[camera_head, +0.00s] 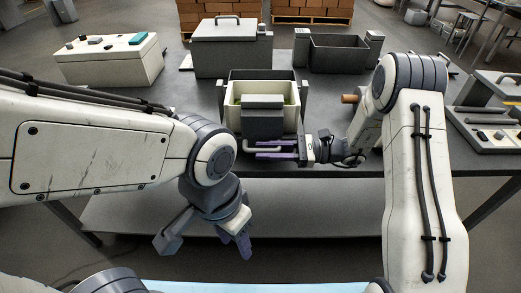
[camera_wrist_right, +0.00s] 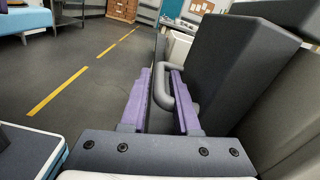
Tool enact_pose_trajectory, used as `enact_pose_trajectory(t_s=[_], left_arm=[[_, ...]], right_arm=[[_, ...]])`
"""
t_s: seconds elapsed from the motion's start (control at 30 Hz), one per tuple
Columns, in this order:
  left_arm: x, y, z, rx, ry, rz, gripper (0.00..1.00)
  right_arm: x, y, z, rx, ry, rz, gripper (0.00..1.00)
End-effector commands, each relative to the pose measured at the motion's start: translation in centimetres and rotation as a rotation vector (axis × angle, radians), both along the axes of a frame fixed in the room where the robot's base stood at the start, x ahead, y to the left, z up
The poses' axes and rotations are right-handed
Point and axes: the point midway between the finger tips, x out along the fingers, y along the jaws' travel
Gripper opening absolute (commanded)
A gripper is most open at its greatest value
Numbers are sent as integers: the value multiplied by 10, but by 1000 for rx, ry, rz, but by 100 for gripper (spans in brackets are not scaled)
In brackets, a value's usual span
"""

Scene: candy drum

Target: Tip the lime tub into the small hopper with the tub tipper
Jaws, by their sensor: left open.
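The tub tipper (camera_head: 262,125) stands at the table's front middle, with a dark grey front plate and a grey bar handle (camera_head: 248,149) low on it. My left gripper (camera_head: 208,246) is open and empty, low in front of the table. Which container is the small hopper is unclear.
A grey lidded bin (camera_head: 230,50) stands behind the tipper, and a dark open-topped bin (camera_head: 340,52) to its right. A cream box (camera_head: 108,66) with small items on top is at back left. A tray (camera_head: 490,130) lies at the right. Table left of the tipper is partly clear.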

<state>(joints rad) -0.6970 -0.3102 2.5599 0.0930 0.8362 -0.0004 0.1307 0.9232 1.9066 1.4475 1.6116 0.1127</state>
Motion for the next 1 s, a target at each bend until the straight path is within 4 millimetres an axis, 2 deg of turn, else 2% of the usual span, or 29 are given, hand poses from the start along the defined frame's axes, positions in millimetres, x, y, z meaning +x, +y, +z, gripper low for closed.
enact_pose_trajectory(t_s=[0.13,0.47,0.53,0.57,1.0], left_arm=[[0,0,0,0,0,0,47],[0,0,0,0,0,0,47],[0,0,0,0,0,0,47],[0,0,0,0,0,0,47],[0,0,0,0,0,0,47]], right_arm=[[0,14,0,-1,0,2,30],[0,17,0,-1,0,1,30],[0,17,0,-1,0,1,3],[0,17,0,-1,0,1,0],[0,17,0,-1,0,1,0]])
